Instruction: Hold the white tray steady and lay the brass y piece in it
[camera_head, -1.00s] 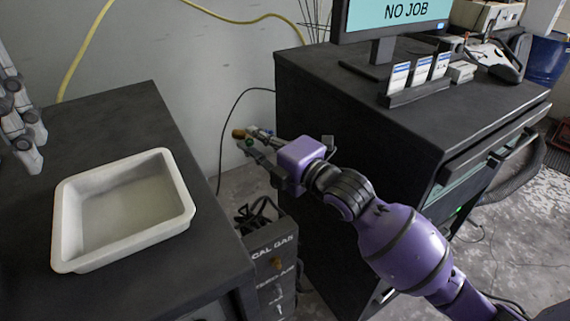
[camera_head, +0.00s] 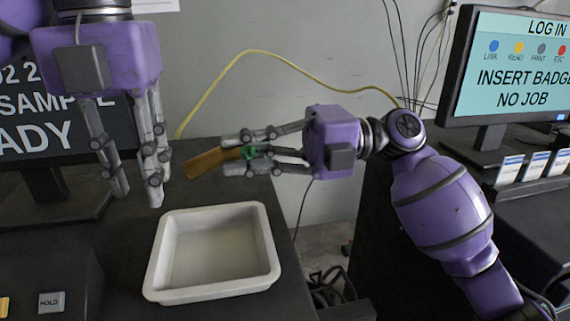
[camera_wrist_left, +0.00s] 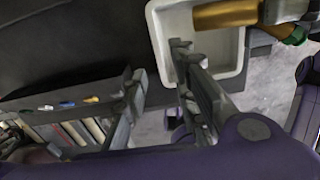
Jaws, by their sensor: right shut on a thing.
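The white tray (camera_head: 262,262) stands empty on the dark bench in the head view. It also shows at the top of the left wrist view (camera_wrist_left: 158,38). My right gripper (camera_head: 240,153) is shut on the brass y piece (camera_head: 206,162), holding it above the tray's far side. The piece's brass end points left, with a green part between the fingers. The brass end also shows in the left wrist view (camera_wrist_left: 226,14). My left gripper (camera_head: 138,188) hangs pointing down, left of the tray and apart from it. Its fingers are spread and empty.
A monitor (camera_head: 40,130) stands behind my left gripper. A dark box with a HOLD button (camera_head: 51,302) sits at front left. A second monitor (camera_head: 520,75) and card holders stand on the right bench. A floor gap separates the benches.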

